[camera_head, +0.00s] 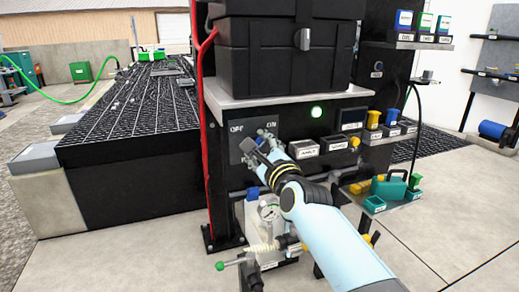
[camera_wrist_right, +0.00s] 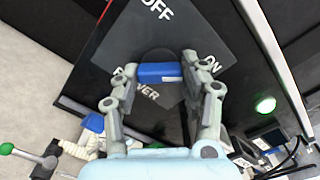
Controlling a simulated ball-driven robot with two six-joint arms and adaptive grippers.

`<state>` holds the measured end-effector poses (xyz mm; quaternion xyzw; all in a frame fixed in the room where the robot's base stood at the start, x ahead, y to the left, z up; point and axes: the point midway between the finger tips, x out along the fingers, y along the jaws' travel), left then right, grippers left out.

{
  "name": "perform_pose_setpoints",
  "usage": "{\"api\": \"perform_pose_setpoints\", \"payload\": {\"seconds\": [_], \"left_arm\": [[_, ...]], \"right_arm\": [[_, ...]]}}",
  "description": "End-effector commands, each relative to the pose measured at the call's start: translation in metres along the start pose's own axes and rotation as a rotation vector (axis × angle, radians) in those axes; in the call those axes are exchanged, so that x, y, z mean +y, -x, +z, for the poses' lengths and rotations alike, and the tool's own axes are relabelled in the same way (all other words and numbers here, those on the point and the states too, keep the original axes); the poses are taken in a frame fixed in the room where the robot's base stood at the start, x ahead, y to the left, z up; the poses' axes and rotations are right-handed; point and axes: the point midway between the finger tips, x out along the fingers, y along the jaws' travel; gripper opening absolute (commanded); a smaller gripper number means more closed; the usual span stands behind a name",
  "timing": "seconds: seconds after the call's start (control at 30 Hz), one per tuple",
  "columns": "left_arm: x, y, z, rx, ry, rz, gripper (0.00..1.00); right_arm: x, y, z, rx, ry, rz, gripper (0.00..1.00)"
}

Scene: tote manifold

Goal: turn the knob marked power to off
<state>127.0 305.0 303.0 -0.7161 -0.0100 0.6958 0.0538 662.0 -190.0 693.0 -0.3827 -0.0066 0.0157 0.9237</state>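The power knob (camera_wrist_right: 160,73) shows in the right wrist view as a blue bar on a dark plate (camera_wrist_right: 177,28) marked OFF, ON and POWER. Its bar lies along the line that points to the ON mark. My right gripper (camera_head: 257,143) is at this plate in the head view and covers most of the knob. In the right wrist view the fingers of my right gripper (camera_wrist_right: 160,72) stand on either side of the bar, close to its two ends. I cannot tell whether they press on it. My left gripper is not in view.
A lit green lamp (camera_head: 316,112) is right of the plate. Labelled boxes (camera_head: 304,149) sit just right of my gripper. A gauge (camera_head: 269,211) and a green-balled lever (camera_head: 220,266) are below. Black cases (camera_head: 270,60) stand on the shelf above. A red hose runs along the left post.

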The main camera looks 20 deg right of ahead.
Motion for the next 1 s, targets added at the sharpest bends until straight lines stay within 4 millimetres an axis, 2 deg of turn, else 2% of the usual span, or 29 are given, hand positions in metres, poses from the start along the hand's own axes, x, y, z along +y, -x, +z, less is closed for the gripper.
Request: {"api": "perform_pose_setpoints", "payload": {"seconds": [0.03, 0.13, 0.17, 0.57, 1.0], "left_arm": [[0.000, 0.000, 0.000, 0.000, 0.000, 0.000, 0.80], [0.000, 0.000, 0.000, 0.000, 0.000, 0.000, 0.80], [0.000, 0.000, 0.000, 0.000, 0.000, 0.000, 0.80], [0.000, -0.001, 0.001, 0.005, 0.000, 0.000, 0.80], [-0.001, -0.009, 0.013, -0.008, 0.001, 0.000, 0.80]], "right_arm": [[0.000, 0.000, 0.000, 0.000, 0.000, 0.001, 0.25], [0.000, 0.000, 0.000, 0.000, 0.000, 0.001, 0.12], [0.000, 0.000, 0.000, 0.001, 0.000, 0.001, 0.12], [0.000, 0.000, 0.000, 0.001, 0.093, 0.001, 0.12], [0.000, 0.001, -0.001, 0.001, 0.468, 0.002, 0.12]]}}
